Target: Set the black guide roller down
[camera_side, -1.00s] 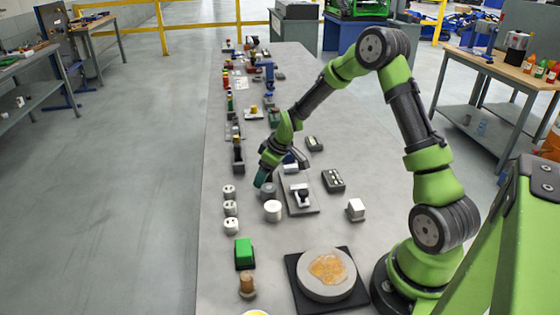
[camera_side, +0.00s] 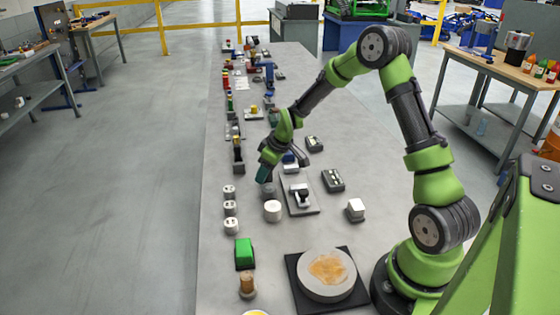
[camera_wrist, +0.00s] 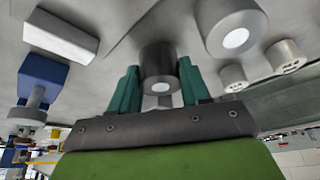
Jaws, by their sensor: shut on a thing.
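The black guide roller (camera_wrist: 158,62) is a dark, short cylinder with a pale centre hole, between the teal fingers of my gripper (camera_wrist: 158,80) in the wrist view. My gripper is shut on it. In the side view my gripper (camera_side: 263,174) is low over the bench's middle, and the roller (camera_side: 268,190) shows as a dark shape just below the fingers. I cannot tell whether the roller touches the bench top.
A white cylinder (camera_side: 272,211) stands just in front of the roller. Several small white cylinders (camera_side: 230,208) line the bench's left edge. A grey plate with a black-handled part (camera_side: 300,198) lies to the right. A round disc (camera_side: 327,274) on a black mat stands nearer.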

